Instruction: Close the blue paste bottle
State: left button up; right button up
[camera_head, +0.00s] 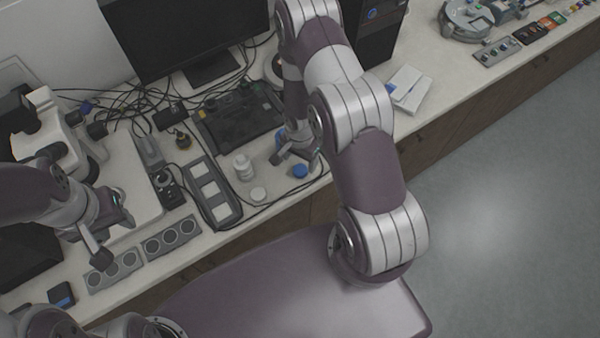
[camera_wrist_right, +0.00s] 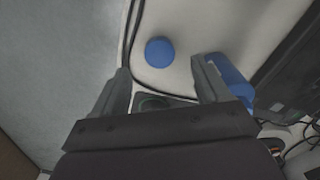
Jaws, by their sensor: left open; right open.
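The blue paste bottle (camera_wrist_right: 228,76) stands beside one fingertip in the right wrist view, partly hidden by that finger. In the head view only a bit of blue (camera_head: 281,133) shows behind my right gripper. A round blue cap (camera_wrist_right: 160,52) lies apart from the bottle on the bench; it also shows in the head view (camera_head: 300,171). My right gripper (camera_head: 297,162) is open and empty, low over the bench near the cap; its spread fingers (camera_wrist_right: 160,68) frame the cap. My left gripper (camera_head: 117,240) is open and empty above the left bench.
A white bottle (camera_head: 243,167) and a white lid (camera_head: 258,194) stand left of my right gripper. A grey tray (camera_head: 226,212) lies further left, and a dark keyboard-like device (camera_head: 240,118) behind. Cables run along the bench. A monitor (camera_head: 185,35) stands at the back.

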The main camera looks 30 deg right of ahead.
aim_at(300, 170)
jog(key=shift+r, duration=0.1)
notch_tip(300, 170, down, 5)
jog(key=shift+r+b, duration=0.1)
jog(key=shift+b, duration=0.75)
jog(key=shift+f, duration=0.25)
jog(key=shift+s, duration=0.1)
jog(key=c, duration=1.1)
